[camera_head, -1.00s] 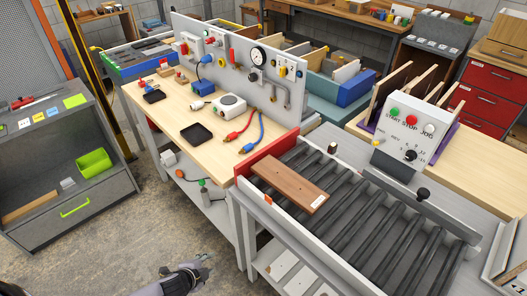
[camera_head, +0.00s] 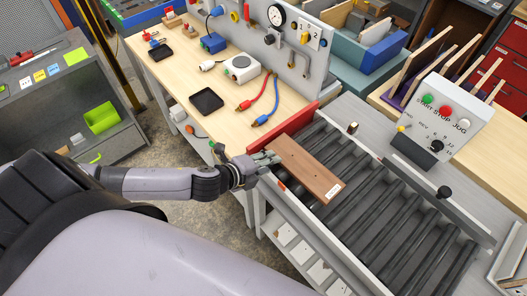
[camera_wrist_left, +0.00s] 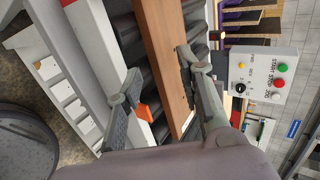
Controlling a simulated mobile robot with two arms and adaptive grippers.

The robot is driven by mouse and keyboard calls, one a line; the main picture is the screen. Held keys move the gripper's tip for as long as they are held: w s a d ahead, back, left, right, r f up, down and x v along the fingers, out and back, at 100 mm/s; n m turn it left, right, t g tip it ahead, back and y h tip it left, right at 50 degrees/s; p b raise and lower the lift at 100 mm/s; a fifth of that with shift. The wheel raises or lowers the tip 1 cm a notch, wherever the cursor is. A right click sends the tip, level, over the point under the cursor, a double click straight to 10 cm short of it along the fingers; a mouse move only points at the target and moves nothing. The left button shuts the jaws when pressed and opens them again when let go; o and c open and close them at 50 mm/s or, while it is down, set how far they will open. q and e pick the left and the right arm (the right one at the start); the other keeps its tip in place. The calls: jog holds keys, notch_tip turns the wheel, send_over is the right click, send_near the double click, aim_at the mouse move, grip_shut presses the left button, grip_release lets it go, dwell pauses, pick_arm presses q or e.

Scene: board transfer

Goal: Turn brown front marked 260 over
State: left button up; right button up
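The brown front (camera_head: 305,168) lies flat on the conveyor rollers, slanting across them near the red end stop. A small white label shows at its near right end; its number is too small to read. My left gripper (camera_head: 264,158) is at the board's left edge, over the conveyor's side rail. In the left wrist view the gripper (camera_wrist_left: 158,68) has its fingers spread wide, with the brown front (camera_wrist_left: 160,35) beyond them. One fingertip overlaps the board and the other is over the rail side. Contact cannot be told. My right gripper is not in view.
The roller conveyor (camera_head: 375,222) extends to the lower right. A red end stop (camera_head: 292,132) borders the wooden bench (camera_head: 215,85). A control box (camera_head: 440,118) with buttons stands behind the conveyor. A black tray (camera_head: 206,101) and red and blue plugged leads lie on the bench.

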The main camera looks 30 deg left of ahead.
pick_arm(q)
jog(key=b+x, duration=0.1)
jog(key=x, duration=0.3)
jog(key=shift+w+a+f+b, duration=0.1)
jog(key=shift+w+f+b, duration=0.05)
jog(key=shift+w+b, duration=0.2)
jog(key=shift+w+f, duration=0.35)
jog(key=shift+w, duration=0.15)
jog(key=shift+w+d+f, duration=0.25)
jog(key=shift+w+f, duration=0.1)
jog(key=shift+w, duration=0.1)
jog(key=shift+w+d, duration=0.1)
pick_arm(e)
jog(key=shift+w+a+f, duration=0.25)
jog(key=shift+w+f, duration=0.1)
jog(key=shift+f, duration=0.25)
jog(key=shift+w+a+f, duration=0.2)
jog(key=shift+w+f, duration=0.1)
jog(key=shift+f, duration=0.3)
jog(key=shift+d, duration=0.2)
pick_arm(q)
jog(key=shift+f, duration=0.1)
